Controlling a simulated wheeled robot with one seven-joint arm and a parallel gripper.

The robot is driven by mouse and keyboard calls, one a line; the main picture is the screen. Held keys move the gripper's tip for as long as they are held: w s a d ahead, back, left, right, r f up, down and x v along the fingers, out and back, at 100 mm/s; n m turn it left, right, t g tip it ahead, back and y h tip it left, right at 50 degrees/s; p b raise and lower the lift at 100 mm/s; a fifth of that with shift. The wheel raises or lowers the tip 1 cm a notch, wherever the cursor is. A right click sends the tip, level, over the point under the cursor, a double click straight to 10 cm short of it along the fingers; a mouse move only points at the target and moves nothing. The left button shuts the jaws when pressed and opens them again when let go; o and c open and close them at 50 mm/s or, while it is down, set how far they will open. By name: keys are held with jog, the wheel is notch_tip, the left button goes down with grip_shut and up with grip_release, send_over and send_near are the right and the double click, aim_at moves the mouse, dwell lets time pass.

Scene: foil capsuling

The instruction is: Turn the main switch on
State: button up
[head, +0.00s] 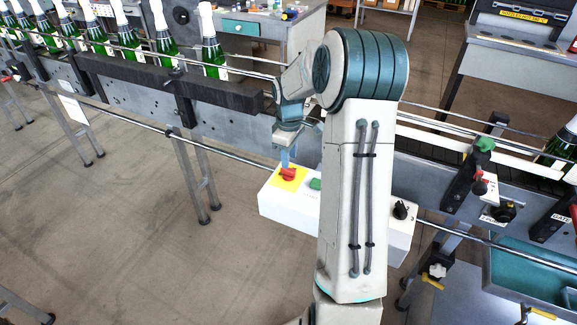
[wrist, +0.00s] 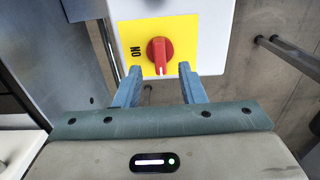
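The main switch is a red rotary knob (head: 287,174) on a yellow plate (head: 299,186), at the left end of a white control box (head: 280,208). In the wrist view the red knob (wrist: 160,55) stands in the middle of the yellow plate (wrist: 185,45). Its white mark points down, towards my gripper, and the word ON is printed to the left of it. My gripper (wrist: 159,69) is open, with one blue finger on each side of the knob's lower end. I cannot tell whether the fingers touch it. In the head view my gripper (head: 287,158) is right at the knob.
A green button (head: 315,184) sits beside the plate, and a black knob (head: 401,210) is at the box's right end. My arm hides the box's middle. A conveyor (head: 130,75) with several green bottles (head: 213,58) runs behind. Rails pass near the box.

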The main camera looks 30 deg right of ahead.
aim_at(289, 169)
notch_tip(289, 169, down, 5)
jog(key=shift+r, duration=0.1)
dwell(0.3)
grip_shut()
